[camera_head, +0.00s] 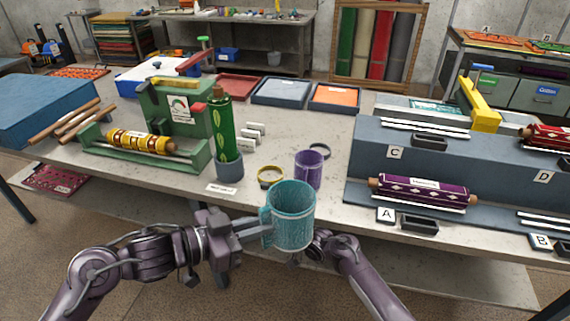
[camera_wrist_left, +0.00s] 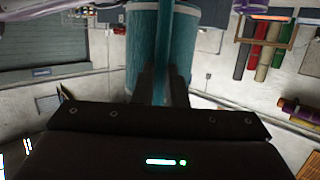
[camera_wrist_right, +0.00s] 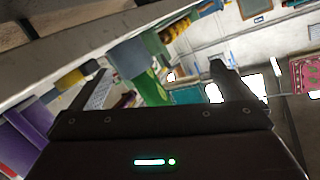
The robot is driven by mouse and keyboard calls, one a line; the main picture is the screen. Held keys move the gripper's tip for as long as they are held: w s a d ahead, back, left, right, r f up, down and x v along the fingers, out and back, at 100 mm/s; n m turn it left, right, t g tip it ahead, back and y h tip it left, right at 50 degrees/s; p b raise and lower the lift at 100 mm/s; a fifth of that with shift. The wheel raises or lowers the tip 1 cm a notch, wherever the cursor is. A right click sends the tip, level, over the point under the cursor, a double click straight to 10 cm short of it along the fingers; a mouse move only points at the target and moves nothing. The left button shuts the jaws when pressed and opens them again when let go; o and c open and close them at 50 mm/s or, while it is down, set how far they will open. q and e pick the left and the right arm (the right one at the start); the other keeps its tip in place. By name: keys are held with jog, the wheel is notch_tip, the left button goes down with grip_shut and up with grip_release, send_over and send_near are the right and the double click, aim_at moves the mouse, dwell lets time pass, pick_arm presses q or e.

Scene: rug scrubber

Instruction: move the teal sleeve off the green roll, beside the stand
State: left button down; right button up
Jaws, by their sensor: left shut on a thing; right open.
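The teal sleeve (camera_head: 293,218) is a hollow cup-like cylinder with a side handle. My left gripper (camera_head: 262,232) is shut on its handle and holds it upright in front of the table's front edge. In the left wrist view the teal sleeve (camera_wrist_left: 163,45) fills the space beyond the fingers. The green roll (camera_head: 221,127) stands upright in a grey-blue round stand (camera_head: 229,168), apart from the sleeve. My right gripper (camera_head: 318,246) is low behind and beside the sleeve, partly hidden by it. The right wrist view shows its fingers (camera_wrist_right: 158,85) spread and empty.
A purple sleeve (camera_head: 308,169) and a yellow ring (camera_head: 270,176) sit on the table (camera_head: 190,205) just behind the teal sleeve. A green cradle with a yellow roll (camera_head: 140,143) is at left. A blue-grey stepped rack (camera_head: 365,160) with a maroon roll (camera_head: 420,190) stands at right.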

jog(key=w+a+r+n+g+y, duration=0.1)
jog(key=w+a+r+n+y, duration=0.1)
jog(key=r, duration=0.8)
jog(key=w+a+r+n+y, duration=0.1)
jog(key=a+r+n+y, duration=0.15)
jog(key=r, duration=0.75)
jog(key=s+a+r+n+g, duration=1)
jog(key=s+r+n, duration=0.25)
jog(key=r, duration=0.25)
jog(key=n+h, duration=0.6)
jog(key=h, duration=1)
send_near(285, 213)
jog(key=w+f, duration=0.3)
notch_tip(285, 213, down, 11)
jog(key=shift+w+r, duration=0.1)
